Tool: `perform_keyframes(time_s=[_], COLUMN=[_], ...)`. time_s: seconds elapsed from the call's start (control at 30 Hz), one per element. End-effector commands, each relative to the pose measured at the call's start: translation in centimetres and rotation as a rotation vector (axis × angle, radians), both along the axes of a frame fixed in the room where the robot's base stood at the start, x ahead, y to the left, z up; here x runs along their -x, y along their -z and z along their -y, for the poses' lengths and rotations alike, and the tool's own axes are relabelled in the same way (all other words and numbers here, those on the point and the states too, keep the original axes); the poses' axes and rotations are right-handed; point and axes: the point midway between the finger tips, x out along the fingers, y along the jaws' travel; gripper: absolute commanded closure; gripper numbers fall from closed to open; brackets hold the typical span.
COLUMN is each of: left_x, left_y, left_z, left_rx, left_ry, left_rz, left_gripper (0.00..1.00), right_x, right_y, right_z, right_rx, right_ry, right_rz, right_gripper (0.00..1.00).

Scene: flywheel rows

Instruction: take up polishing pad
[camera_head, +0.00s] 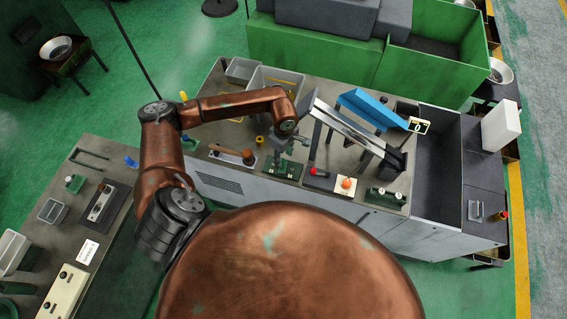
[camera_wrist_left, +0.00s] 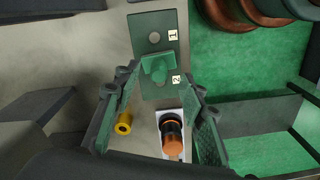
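My left gripper (camera_head: 286,150) hangs low over the bench, above a dark green plate (camera_head: 283,169) near the front edge. In the left wrist view the fingers (camera_wrist_left: 161,82) are spread, with nothing gripped between them. A small green block (camera_wrist_left: 156,68), which may be the polishing pad, sits on the plate (camera_wrist_left: 156,20) marked 1 and 2. It lies between and just beyond the fingertips; contact cannot be told. My right gripper is out of view.
A yellow cylinder (camera_head: 260,139) stands close by, also in the wrist view (camera_wrist_left: 123,124). Right of the plate are a red button box (camera_head: 318,173), an orange knob (camera_head: 347,183) and a green fixture (camera_head: 385,197). A sloping metal chute (camera_head: 345,122) rises behind.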

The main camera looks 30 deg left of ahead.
Motion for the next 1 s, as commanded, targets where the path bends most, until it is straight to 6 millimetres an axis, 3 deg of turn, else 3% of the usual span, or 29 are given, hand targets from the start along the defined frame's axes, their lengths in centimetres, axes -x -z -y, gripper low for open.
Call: perform_keyframes(time_s=[0.13,0.3,0.43,0.57,1.0], left_x=[0.1,0.0,-0.1,-0.1,-0.1], left_y=[2.0,4.0,4.4,4.4,4.4], left_z=[-0.5,-0.4,-0.4,-0.4,-0.4], left_rx=[0.002,0.001,0.000,0.000,0.000], left_ry=[-0.003,0.000,0.001,0.001,0.001], left_rz=[-0.003,0.000,0.000,0.000,0.000], left_gripper=[0.62,0.62,0.62,0.62,0.91], right_x=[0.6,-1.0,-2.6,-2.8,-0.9], right_y=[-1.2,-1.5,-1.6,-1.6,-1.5], right_z=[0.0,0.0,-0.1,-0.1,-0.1], right_rx=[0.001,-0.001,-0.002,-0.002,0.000], right_ry=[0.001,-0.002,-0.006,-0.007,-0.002], right_rz=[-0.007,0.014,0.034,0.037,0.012], right_gripper=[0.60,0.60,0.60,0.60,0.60])
